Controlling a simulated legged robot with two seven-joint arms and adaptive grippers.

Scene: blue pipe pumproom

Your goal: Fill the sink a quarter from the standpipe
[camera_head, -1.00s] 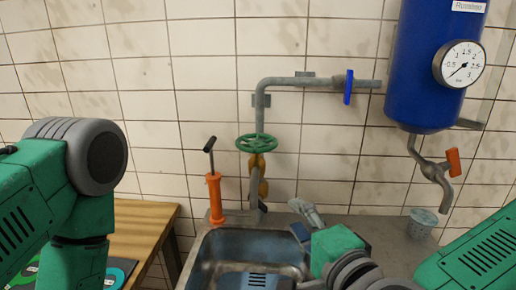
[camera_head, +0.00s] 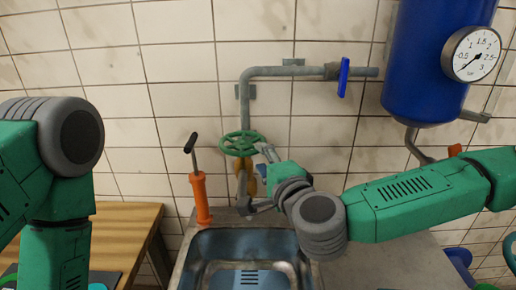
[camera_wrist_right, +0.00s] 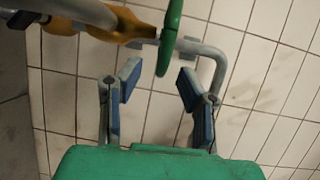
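The grey standpipe (camera_head: 246,102) runs down the tiled wall with a green handwheel (camera_head: 241,143) on it and an orange-yellow valve body below, partly hidden. The sink (camera_head: 190,270) is at the bottom centre; its visible basin shows a dark drain grate. My right gripper (camera_head: 256,178) is open beside the standpipe, just below and right of the handwheel. In the right wrist view, the handwheel (camera_wrist_right: 169,38) shows edge-on ahead of the two spread fingers of my right gripper (camera_wrist_right: 158,82), with nothing held. My left arm shows at the left, but its gripper is out of view.
An orange hand pump (camera_head: 201,200) stands at the sink's back left corner. A wooden bench (camera_head: 130,222) is at the left. A blue lever (camera_head: 344,77) is on the upper pipe. A blue tank (camera_head: 425,75) with a gauge (camera_head: 470,54) hangs at the right.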

